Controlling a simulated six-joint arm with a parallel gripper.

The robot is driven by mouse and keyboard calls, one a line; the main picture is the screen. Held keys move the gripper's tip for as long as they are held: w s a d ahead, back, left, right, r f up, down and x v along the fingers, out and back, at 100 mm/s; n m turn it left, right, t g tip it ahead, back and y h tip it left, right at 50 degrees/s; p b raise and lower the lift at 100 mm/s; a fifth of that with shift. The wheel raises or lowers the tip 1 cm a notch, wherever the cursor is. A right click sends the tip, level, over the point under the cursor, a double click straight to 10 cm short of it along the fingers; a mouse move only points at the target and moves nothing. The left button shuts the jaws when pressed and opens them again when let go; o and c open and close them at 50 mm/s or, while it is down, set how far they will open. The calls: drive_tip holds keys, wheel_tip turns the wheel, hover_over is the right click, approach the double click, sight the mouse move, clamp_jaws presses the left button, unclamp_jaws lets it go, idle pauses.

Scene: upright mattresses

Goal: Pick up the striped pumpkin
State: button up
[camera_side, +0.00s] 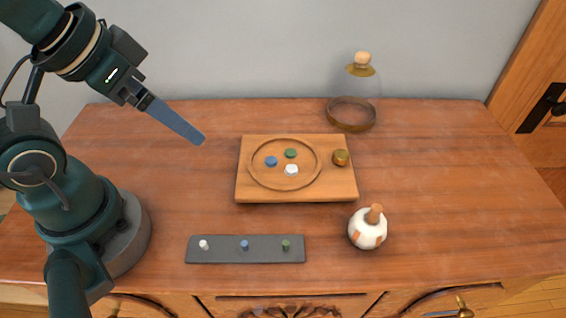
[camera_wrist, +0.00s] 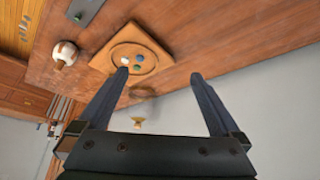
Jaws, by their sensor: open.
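The striped pumpkin (camera_side: 367,231) is a small white round body with orange patches and an orange-brown stem. It stands on the wooden tabletop at the front right in the side view. It also shows in the wrist view (camera_wrist: 66,50) at the upper left, partly cut by nothing. My gripper (camera_side: 203,140) is in the air over the back left of the table, well apart from the pumpkin. In the wrist view its two fingers (camera_wrist: 158,76) are spread with nothing between them.
A wooden board (camera_side: 246,190) with several coloured pieces and a brass knob lies mid-table. A dark strip (camera_side: 220,255) with three small pegs lies in front. A glass cloche (camera_side: 351,115) stands at the back. Bare tabletop surrounds the pumpkin's right side.

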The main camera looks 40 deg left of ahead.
drive_tip(key=shift+r, duration=0.1)
wheel_tip(320, 180, up, 5)
drive_tip(key=n+g+h, duration=0.1)
drive_tip(key=n+h, duration=1.2)
drive_tip(key=n, duration=0.9)
hover_over(356, 217)
drive_tip(key=f, duration=0.1)
wheel_tip(356, 217, down, 18)
drive_tip(key=shift+r, duration=0.15)
drive_tip(key=shift+w+d+f, duration=0.1)
drive_tip(key=shift+f, duration=0.2)
drive_tip(key=shift+x, duration=2.4)
